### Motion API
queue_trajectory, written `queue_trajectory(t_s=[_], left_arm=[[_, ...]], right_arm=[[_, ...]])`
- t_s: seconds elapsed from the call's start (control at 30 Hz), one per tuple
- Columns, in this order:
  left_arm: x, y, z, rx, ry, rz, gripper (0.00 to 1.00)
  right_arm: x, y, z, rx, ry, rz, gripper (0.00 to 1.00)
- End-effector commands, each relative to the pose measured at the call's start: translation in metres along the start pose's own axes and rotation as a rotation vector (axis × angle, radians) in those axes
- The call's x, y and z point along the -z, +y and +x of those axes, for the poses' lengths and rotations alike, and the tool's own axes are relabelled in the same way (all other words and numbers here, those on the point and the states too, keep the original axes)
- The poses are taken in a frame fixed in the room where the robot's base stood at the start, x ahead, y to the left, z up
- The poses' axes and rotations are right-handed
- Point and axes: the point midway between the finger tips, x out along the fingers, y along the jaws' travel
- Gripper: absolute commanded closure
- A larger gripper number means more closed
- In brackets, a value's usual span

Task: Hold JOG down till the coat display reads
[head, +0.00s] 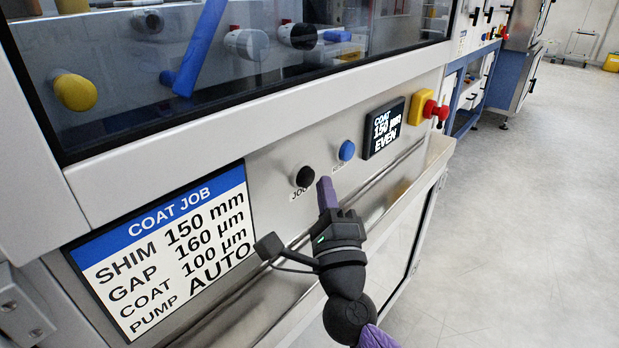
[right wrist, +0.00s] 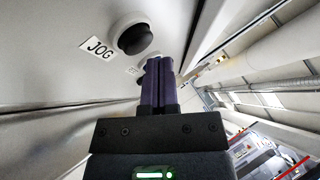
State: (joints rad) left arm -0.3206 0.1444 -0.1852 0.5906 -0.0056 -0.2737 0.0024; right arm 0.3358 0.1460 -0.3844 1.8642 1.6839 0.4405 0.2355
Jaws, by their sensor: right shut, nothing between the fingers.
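The black JOG button (head: 304,177) is on the sloped metal front panel, with its label partly hidden in the head view. It also shows in the right wrist view (right wrist: 135,36), beside the JOG label. My right gripper (head: 326,190) is shut and empty, its purple fingers just right of and below the button. In the right wrist view the fingertips (right wrist: 158,64) appear apart from the button. The coat display (head: 383,128) reads "COAT 150 mm EVEN". My left gripper is not in view.
A blue button (head: 347,150) sits between JOG and the display. A red emergency-stop knob (head: 434,110) on a yellow base is farther right. A COAT JOB sign (head: 165,250) lists shim 150 mm, gap 160 µm, coat 100 µm, pump AUTO. A ledge runs below the panel.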

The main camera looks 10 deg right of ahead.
Motion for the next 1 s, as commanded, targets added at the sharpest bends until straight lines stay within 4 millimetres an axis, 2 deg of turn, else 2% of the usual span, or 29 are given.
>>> queue_trajectory(t_s=[0.57,1.0], left_arm=[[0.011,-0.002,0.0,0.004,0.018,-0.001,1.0],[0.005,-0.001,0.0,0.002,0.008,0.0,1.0]], right_arm=[[0.0,0.0,0.0,0.0,0.0,0.0,1.0],[0.0,0.0,0.0,0.0,0.0,0.0,1.0]])
